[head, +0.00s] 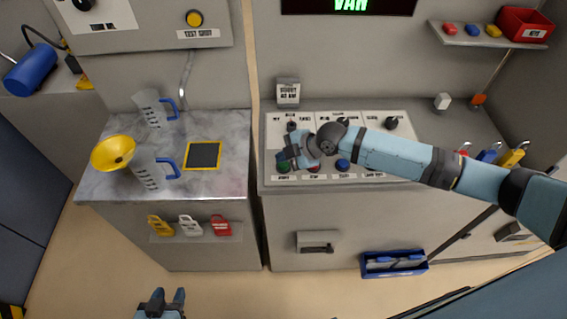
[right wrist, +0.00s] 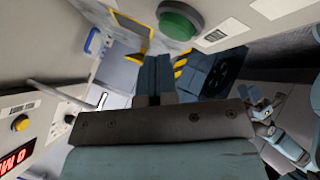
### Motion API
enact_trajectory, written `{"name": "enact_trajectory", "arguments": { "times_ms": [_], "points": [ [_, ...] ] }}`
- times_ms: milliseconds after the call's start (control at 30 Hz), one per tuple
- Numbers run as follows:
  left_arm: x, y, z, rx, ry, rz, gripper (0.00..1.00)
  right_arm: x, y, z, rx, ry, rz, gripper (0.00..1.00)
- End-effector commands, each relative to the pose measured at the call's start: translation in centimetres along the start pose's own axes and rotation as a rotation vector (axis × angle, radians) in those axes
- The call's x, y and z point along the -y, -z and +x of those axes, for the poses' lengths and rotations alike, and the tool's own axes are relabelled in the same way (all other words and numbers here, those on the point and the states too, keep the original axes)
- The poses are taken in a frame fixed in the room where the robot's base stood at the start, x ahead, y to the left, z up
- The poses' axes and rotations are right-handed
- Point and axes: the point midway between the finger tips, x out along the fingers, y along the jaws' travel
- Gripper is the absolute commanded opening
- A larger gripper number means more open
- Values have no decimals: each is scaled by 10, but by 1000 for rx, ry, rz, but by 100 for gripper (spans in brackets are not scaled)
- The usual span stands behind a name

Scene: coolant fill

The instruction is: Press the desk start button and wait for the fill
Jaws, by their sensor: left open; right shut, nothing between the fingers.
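The desk panel (head: 400,160) carries a row of buttons above small labels. The green button (head: 283,168) is at its left end, with a red button (head: 314,169) and a blue button (head: 342,164) to the right. My right gripper (head: 282,160) is shut and empty, its fingertips close to the green button. In the right wrist view the green button (right wrist: 180,20) stands just beyond the shut fingers (right wrist: 160,60); I cannot tell whether it is pressed. My left gripper (head: 167,297) is open and empty at the bottom edge, away from the desk.
Left of the desk, a marble counter (head: 215,130) holds two clear jugs (head: 150,108) with blue handles, a yellow funnel (head: 113,153) and a dark yellow-edged pad (head: 203,156). A dark screen (head: 348,5) with green text hangs above. Floor in front is clear.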

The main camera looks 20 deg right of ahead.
Motion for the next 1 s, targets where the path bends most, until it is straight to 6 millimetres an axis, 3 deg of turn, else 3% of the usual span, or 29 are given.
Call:
{"name": "enact_trajectory", "arguments": {
  "times_ms": [1000],
  "points": [
    [0,-5,4,-1,0,0,43,5,-5,6,0,0,0,0]
  ]
}}
